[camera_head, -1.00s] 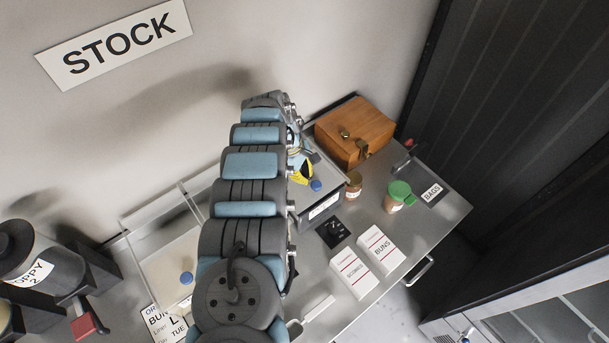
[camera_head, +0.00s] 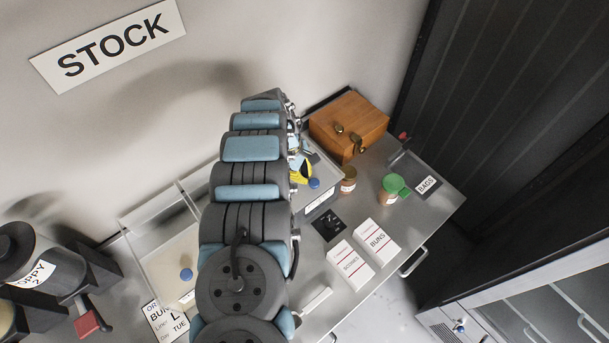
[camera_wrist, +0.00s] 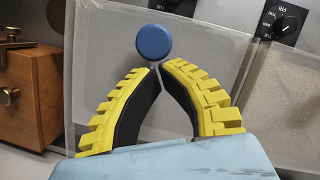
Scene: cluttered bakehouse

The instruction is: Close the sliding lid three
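A translucent panel with a round blue knob (camera_wrist: 153,42) fills the middle of the wrist view; I take it for the sliding lid (camera_wrist: 105,45). The knob also shows in the head view (camera_head: 314,183), on the right-hand grey bin (camera_head: 322,205). No number three is readable on it. My gripper (camera_wrist: 161,67) has yellow ribbed fingers with the tips drawn together right by the knob. Whether they touch it I cannot tell. Nothing shows between the tips. In the head view my arm hides most of the bin, and only a yellow bit of the gripper (camera_head: 301,170) shows.
A wooden box (camera_head: 348,124) stands behind the bin. A brown jar (camera_head: 348,181), a green-lidded jar (camera_head: 391,188) and two white cartons (camera_head: 377,242) stand to its right. A second clear bin with a blue knob (camera_head: 186,274) lies left of my arm.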

